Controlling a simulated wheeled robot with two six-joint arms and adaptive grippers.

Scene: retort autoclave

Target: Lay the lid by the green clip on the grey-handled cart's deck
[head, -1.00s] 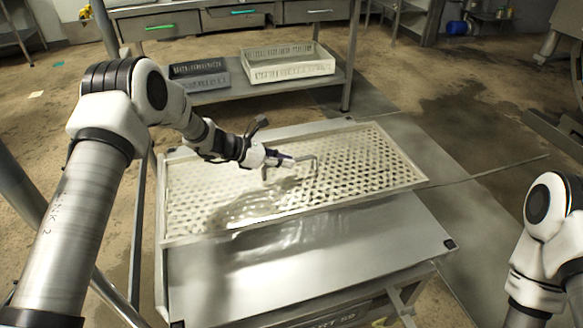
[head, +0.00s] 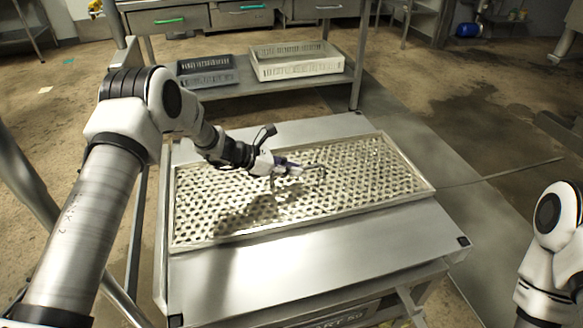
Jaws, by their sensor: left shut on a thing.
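The lid (head: 372,178) is a pale, perforated rectangular panel with a raised rim. It lies flat over the steel deck (head: 330,250) of the cart in front of me, on it or very close above it; I cannot tell which. My left gripper (head: 287,167) is at the middle of the lid, shut on a thin bar-like handle that stands up from it. The fingers hide part of this handle, and I cannot make out a green clip. My right arm shows at the right edge, but its gripper is out of view.
Behind the cart stands a bench with drawers (head: 245,15), one with a green handle. Its lower shelf holds a dark grey crate (head: 207,78) and a white crate (head: 297,68). Bare deck shows in front of and behind the lid.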

